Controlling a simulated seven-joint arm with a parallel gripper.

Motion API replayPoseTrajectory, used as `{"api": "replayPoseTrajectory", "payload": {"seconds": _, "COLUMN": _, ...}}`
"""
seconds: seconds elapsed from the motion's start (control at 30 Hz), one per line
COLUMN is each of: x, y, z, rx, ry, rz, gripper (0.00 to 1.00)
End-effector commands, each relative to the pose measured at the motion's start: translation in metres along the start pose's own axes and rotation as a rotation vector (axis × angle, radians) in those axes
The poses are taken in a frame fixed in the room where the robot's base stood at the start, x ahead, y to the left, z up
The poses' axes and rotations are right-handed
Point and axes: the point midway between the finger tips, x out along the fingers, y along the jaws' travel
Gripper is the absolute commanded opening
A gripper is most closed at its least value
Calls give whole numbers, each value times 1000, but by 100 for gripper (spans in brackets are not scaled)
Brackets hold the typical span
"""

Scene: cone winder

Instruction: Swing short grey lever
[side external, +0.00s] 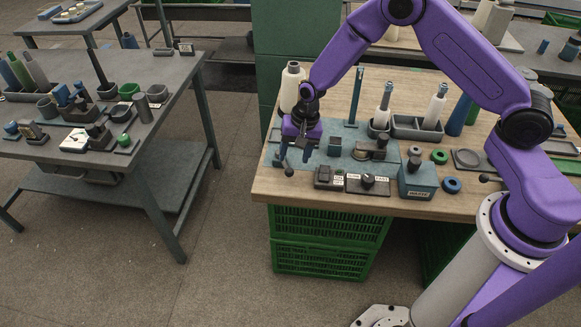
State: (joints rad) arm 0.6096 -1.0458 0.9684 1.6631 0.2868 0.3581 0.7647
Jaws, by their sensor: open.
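My gripper (296,158) is at the left end of the wooden bench, pointing down, with its fingers apart and nothing seen between them. It is over the left part of a blue-grey plate (340,160). A small dark knob (289,172) shows just below the fingers; whether they touch it, and whether it belongs to the short grey lever, I cannot tell. A dark grey mechanism with a round top (372,148) sits further right on the plate. The gripper partly hides the plate's left end.
A white cone (291,86) stands behind my gripper. A thin blue post (355,97) rises to its right. Control boxes (367,184) line the front edge, with a teal box (417,181) beside them. Green crates (320,259) are under the bench. Another table (165,80) stands left.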

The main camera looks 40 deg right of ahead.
Motion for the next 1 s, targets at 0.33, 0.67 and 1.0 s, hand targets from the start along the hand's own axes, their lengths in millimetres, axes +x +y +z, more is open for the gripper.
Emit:
{"api": "replayPoseTrajectory", "payload": {"seconds": 0.33, "x": 47, "y": 0, "z": 0, "rx": -1, "ry": -1, "rz": 1, "gripper": 57}}
{"api": "replayPoseTrajectory", "payload": {"seconds": 0.67, "x": 60, "y": 0, "z": 0, "rx": -1, "ry": 1, "rz": -1, "gripper": 57}}
{"api": "replayPoseTrajectory", "payload": {"seconds": 1.0, "x": 59, "y": 0, "z": 0, "rx": -1, "ry": 0, "rz": 0, "gripper": 8}}
